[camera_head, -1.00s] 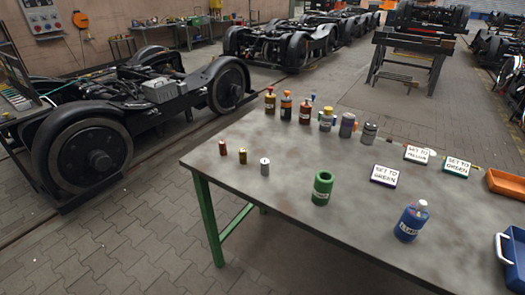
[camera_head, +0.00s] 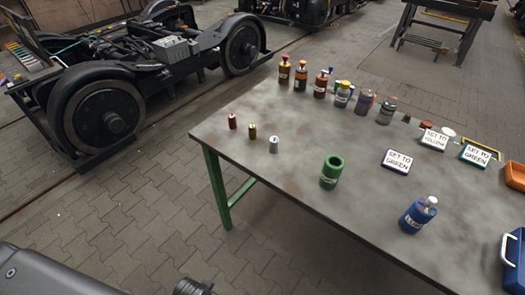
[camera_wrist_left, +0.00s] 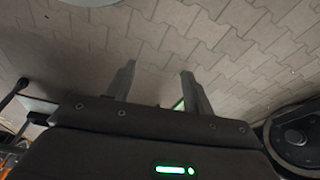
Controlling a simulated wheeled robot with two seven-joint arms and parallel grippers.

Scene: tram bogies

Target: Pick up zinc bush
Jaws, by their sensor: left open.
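The zinc bush (camera_head: 273,144) looks like a small silver-grey cylinder standing upright near the left edge of the grey table (camera_head: 300,180). It is the rightmost of a row of three small cylinders. A brass-coloured one (camera_head: 252,131) and a copper-red one (camera_head: 232,121) stand to its left. My left gripper (camera_wrist_left: 157,80) is open and empty in the left wrist view, with paving behind its fingers. The bush does not show in that view. Dark parts of my arm show at the bottom left of the head view, apart from the table. My right gripper is not in view.
A green open cylinder (camera_head: 332,172) stands right of the bush, and a blue bottle (camera_head: 418,214) further right. Several bottles line the far edge. Signs (camera_head: 397,161), an orange bin (camera_head: 515,175) and a blue box (camera_head: 513,262) lie rightward. A bogie (camera_head: 130,85) stands behind left.

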